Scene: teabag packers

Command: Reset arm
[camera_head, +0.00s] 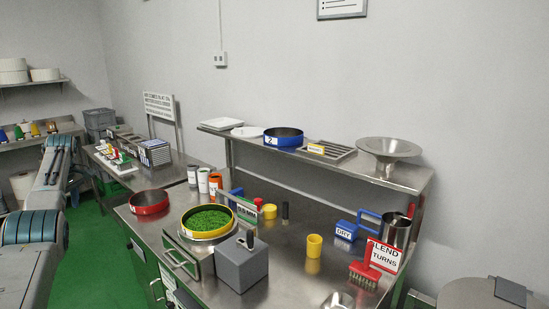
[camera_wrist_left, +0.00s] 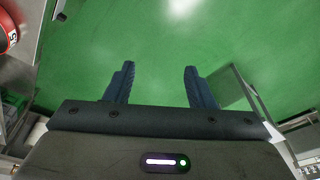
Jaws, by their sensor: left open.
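My left arm comes in along the left edge of the head view, beside the steel bench. In the left wrist view my left gripper (camera_wrist_left: 159,82) shows two dark blue fingers spread apart with nothing between them. Green floor lies beyond the fingers. My right gripper is in neither view.
The steel bench holds a red-rimmed pan (camera_head: 149,202), a yellow-rimmed sieve of green material (camera_head: 207,221), a grey block (camera_head: 241,265), a yellow cup (camera_head: 314,246) and a red brush (camera_head: 365,273). A raised shelf (camera_head: 340,168) holds a blue-rimmed pan (camera_head: 283,137) and a steel funnel (camera_head: 389,148). Green floor (camera_head: 100,265) lies left.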

